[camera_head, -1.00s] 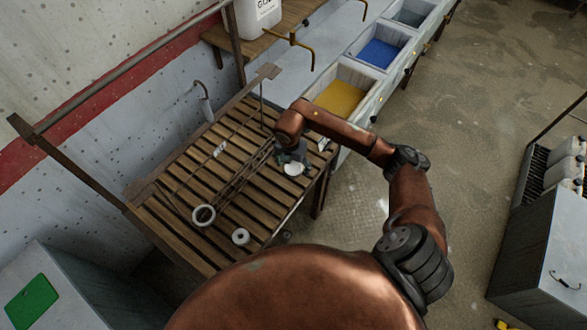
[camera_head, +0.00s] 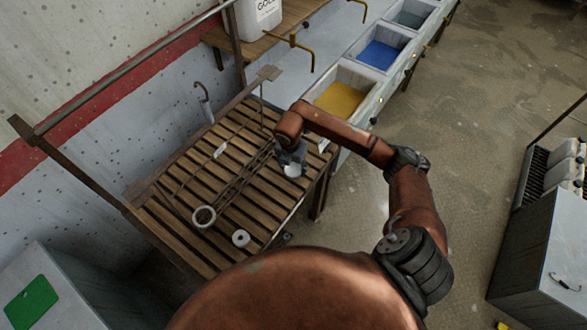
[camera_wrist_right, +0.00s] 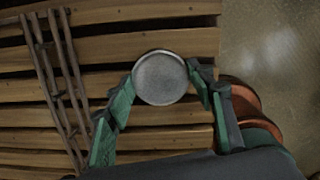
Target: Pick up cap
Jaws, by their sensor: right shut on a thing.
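The cap (camera_head: 292,170) is a small round light-grey piece at the right end of the slatted wooden table (camera_head: 176,232). In the right wrist view the cap (camera_wrist_right: 160,78) shows as a grey disc between the fingertips. My right gripper (camera_head: 291,162) is shut on the cap, with one green-padded finger on each side of it. In the right wrist view the right gripper (camera_wrist_right: 163,90) is over the table slats near the table's edge. I cannot tell how far the cap is above the slats. My left gripper is not in view.
A white ring (camera_head: 204,217) and a smaller white round piece (camera_head: 241,238) lie on the table's near part. Dark metal rods (camera_head: 238,178) lie across the slats beside the gripper. Basins with yellow (camera_head: 341,98) and blue (camera_head: 379,53) contents stand beyond.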

